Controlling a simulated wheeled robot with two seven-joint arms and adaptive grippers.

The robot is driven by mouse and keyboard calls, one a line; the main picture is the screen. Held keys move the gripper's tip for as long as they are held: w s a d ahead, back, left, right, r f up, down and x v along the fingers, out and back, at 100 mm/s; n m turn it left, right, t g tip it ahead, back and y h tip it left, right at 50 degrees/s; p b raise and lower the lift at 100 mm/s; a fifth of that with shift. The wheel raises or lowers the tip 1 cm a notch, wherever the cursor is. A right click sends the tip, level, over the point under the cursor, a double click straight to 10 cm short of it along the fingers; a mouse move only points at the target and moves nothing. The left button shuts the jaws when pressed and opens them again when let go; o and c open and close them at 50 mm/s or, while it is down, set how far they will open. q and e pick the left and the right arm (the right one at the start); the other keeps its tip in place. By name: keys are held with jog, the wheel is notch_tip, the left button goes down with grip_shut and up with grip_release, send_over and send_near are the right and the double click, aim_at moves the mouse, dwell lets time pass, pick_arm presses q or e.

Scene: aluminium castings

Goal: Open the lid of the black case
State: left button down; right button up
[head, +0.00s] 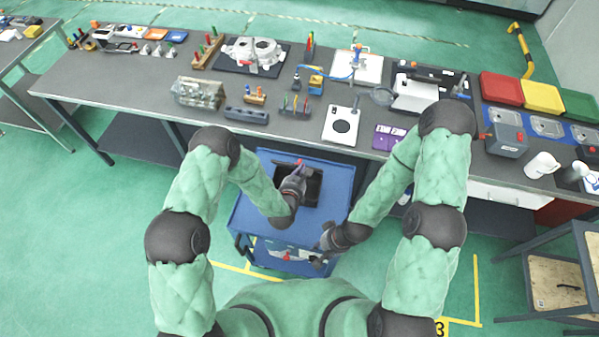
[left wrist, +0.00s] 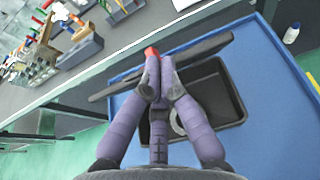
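The black case (head: 313,188) lies on the blue cart, partly hidden by my left gripper in the head view. In the left wrist view the black case (left wrist: 221,95) shows its open inside, with a grey ring-shaped part (left wrist: 177,122) in it. Its lid (left wrist: 205,46) stands raised at the far side, seen nearly edge-on. My left gripper (head: 299,168) is at the lid's edge. Its purple fingers (left wrist: 153,75) come together around a small red tab (left wrist: 151,51) on the lid. My right gripper (head: 322,250) hangs by the cart's front right corner, away from the case; its opening is unclear.
The blue cart top (head: 262,205) is clear around the case. The grey workbench (head: 150,72) stands right behind the cart. A white plate with a black disc (head: 341,126), purple tray (head: 388,138) and tool holders (head: 294,106) lie near its front edge.

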pick_arm(q)
jog(key=w+r+g, duration=0.1)
jog(key=w+d+g+y+p, duration=0.1)
jog(key=g, duration=0.1)
jog(key=shift+w+r+p, duration=0.3)
jog(key=shift+w+r, duration=0.05)
jog(key=shift+w+d+g, duration=0.1)
jog(key=shift+w+g, duration=0.35)
jog(key=shift+g, duration=0.05)
jog(key=shift+w+d+r+b, duration=0.15)
jog(key=shift+w+b, duration=0.3)
jog(key=shift+b, duration=0.1)
jog(key=shift+w+d+r+b, duration=0.1)
jog(key=shift+w+r+b, duration=0.05)
jog(key=shift+w+b, duration=0.35)
jog(key=shift+s, duration=0.1)
jog(key=v, duration=1.2)
jog(key=shift+d, duration=0.2)
